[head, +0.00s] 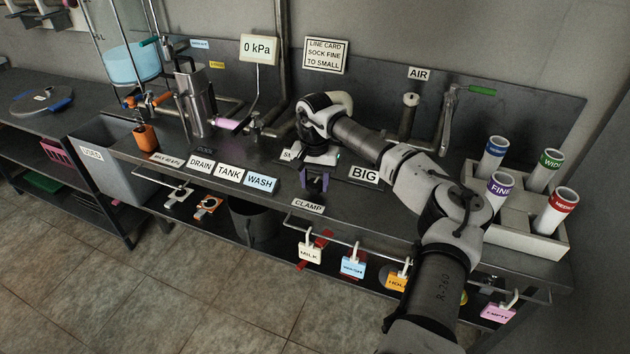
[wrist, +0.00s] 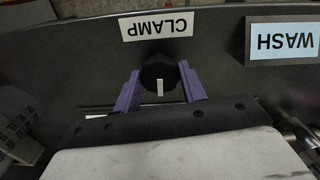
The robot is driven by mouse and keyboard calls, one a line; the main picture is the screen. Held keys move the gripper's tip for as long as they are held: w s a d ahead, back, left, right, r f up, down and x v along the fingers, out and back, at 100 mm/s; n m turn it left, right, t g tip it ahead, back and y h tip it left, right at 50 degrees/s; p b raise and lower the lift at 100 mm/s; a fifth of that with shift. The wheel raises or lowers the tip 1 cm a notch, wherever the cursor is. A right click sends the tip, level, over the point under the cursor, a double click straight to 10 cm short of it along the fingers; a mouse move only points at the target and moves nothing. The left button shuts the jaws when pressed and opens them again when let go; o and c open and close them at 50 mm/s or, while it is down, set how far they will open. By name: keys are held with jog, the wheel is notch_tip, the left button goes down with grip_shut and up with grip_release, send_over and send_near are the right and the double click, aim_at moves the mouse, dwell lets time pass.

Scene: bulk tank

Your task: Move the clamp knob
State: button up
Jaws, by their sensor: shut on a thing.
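The clamp knob (wrist: 158,68) is a dark round knob with a white pointer mark, seen in the wrist view just by the CLAMP label (wrist: 156,25). My gripper (wrist: 160,84) has its two purple fingers on either side of the knob and is shut on it. The white pointer mark faces the gripper's palm.
DRAIN, TANK and WASH (head: 261,182) labels lie along the bench to the left, and the BIG label (head: 365,174) to the right. A rail with hanging tags (head: 310,253) runs below the front edge.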

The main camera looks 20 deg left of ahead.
aim_at(315, 183)
jog(key=m+b, duration=0.1)
jog(key=m, duration=0.2)
jog(key=shift+m, duration=0.3)
jog(key=m+b, duration=0.1)
jog(key=m, duration=0.2)
jog(key=shift+w+m, duration=0.1)
jog(key=shift+m, duration=0.3)
jog(key=m+b, duration=0.1)
jog(key=m, duration=0.5)
jog(key=shift+m, duration=0.4)
jog(key=shift+d+r, duration=0.1)
jog(key=o, duration=1)
notch_tip(315, 183, up, 14)
jog(key=shift+f+b, duration=0.15)
jog(key=shift+b, duration=0.8)
